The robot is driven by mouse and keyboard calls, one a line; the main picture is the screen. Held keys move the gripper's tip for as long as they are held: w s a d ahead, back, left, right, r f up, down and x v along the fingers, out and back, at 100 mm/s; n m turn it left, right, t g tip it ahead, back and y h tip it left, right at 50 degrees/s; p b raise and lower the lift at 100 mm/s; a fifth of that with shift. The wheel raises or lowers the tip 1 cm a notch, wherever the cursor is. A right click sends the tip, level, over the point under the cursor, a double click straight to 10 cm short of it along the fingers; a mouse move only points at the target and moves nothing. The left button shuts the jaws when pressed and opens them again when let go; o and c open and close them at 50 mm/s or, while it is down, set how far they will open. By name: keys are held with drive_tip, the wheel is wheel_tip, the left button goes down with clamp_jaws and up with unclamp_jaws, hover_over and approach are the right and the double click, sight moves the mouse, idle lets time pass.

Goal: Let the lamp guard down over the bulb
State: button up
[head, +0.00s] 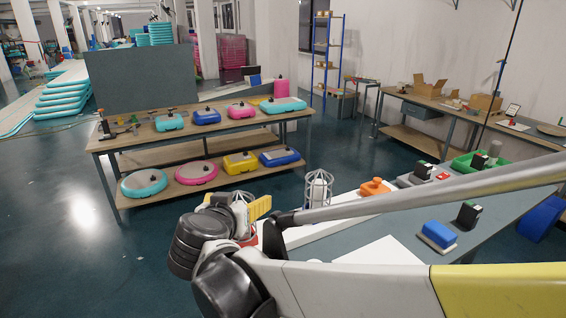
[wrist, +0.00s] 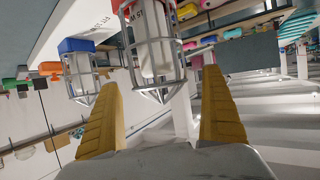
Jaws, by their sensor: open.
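Two caged lamps show in the wrist view, which looks upside down. The nearer lamp's wire guard (wrist: 155,55) surrounds a pale bulb (wrist: 150,45) and has a red part at its base. The other guard (wrist: 82,75) is by a blue block (wrist: 76,46). In the head view one wire guard (head: 318,188) stands upright on the bench, and the nearer one (head: 240,214) is partly hidden by my gripper. My gripper (wrist: 160,85) is open, its yellow fingers on either side of the nearer guard's end. I cannot tell whether they touch it.
The bench (head: 400,222) also holds an orange part (head: 375,187), a blue block (head: 437,234) and a green tray (head: 480,162). My arm crosses in front of the bench. A wooden shelf table (head: 215,130) with coloured cases stands behind. Open floor lies at left.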

drive_tip(key=v, duration=1.1)
drive_tip(key=shift+s+r, duration=0.2)
drive_tip(key=shift+s, duration=0.15)
